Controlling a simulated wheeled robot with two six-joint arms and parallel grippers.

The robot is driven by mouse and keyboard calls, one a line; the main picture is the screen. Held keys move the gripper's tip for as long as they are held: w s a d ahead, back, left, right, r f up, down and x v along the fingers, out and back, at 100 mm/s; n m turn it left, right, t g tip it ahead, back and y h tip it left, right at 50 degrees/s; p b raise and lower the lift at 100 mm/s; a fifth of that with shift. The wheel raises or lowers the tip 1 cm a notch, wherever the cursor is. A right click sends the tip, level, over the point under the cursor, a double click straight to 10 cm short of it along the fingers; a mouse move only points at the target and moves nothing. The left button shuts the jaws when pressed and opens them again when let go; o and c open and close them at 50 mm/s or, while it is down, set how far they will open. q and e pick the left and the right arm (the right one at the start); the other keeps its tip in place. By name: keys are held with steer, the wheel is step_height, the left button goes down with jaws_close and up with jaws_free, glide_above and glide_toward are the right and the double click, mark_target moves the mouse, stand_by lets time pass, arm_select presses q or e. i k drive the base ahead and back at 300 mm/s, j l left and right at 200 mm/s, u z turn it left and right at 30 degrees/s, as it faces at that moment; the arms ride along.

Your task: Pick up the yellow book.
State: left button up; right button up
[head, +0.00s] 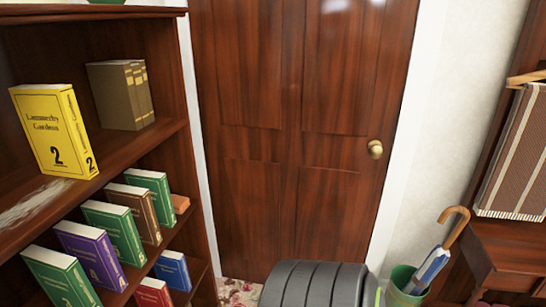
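The yellow book (52,130) stands upright on an upper shelf of the wooden bookcase at the left of the head view. Its front cover reads "Lammerby Gardens" with a large 2, and its spine also bears a 2. It stands apart from the other books, near the shelf's front edge. Neither of my grippers is in view.
Olive-brown books (118,95) stand farther back on the same shelf (130,150). Several green, purple, brown, blue and red books fill the lower shelves. A closed wooden door (300,130) is ahead.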

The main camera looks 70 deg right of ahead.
mark_target(49, 115)
steer(key=k+l+z, duration=0.1)
steer(key=l, duration=0.2)
steer(key=k+l+z, duration=0.1)
steer(key=l, duration=0.2)
steer(key=k+l, duration=0.15)
steer(key=l, duration=0.2)
steer(key=k+l+z, duration=0.15)
steer(key=l, duration=0.15)
